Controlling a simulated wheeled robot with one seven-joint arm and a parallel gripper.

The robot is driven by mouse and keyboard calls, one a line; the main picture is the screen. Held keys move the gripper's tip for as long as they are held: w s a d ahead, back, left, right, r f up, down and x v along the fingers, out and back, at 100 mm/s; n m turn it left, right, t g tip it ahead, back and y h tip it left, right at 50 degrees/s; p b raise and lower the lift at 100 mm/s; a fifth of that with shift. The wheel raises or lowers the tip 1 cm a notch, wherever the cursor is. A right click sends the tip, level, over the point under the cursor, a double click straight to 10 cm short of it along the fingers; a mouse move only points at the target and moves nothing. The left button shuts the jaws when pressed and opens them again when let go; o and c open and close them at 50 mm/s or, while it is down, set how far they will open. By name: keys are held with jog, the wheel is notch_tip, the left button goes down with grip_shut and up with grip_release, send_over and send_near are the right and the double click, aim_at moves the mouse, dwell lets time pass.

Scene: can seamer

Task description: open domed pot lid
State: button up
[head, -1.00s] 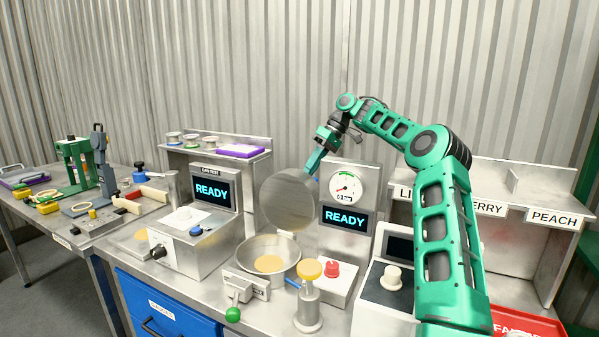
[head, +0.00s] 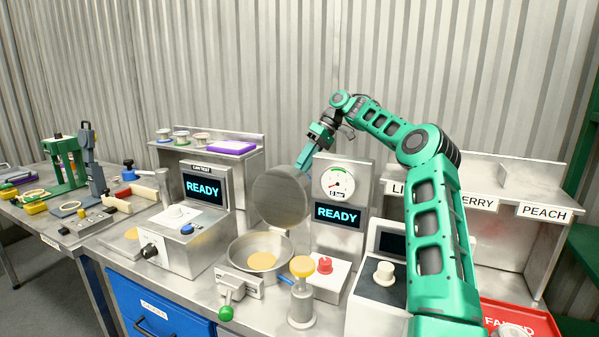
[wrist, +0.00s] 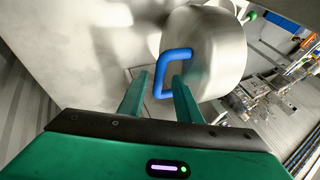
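The pot (head: 240,262) is a round metal bowl on the bench with a tan content inside. Its domed lid (head: 280,197) stands raised, near upright, at the pot's back edge, so the pot's mouth is uncovered. In the wrist view the lid (wrist: 215,65) shows its outer side with a blue U-shaped handle (wrist: 159,78). My gripper (wrist: 159,85) has its two fingers apart, with one bar of the handle appearing between them. I see no clear contact. In the head view my gripper (head: 304,183) is at the lid's upper right edge, fingertips partly hidden behind it.
A gauge panel (head: 338,182) with a READY screen stands close to the right of the lid. A red-button box (head: 322,275) and a yellow-topped post (head: 301,295) stand right of the pot. A tester box (head: 178,240) is to its left.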

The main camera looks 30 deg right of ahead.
jog(key=shift+r, duration=0.1)
jog(key=s+a+r, duration=0.1)
jog(key=a+r, duration=0.2)
jog(key=s+a+r, duration=0.1)
jog(key=a+r, duration=0.3)
jog(key=s+a+r, duration=0.1)
jog(key=a+r, duration=0.2)
jog(key=a, duration=0.1)
jog(key=shift+a+r, duration=0.15)
jog(key=shift+r, duration=0.2)
dwell(0.4)
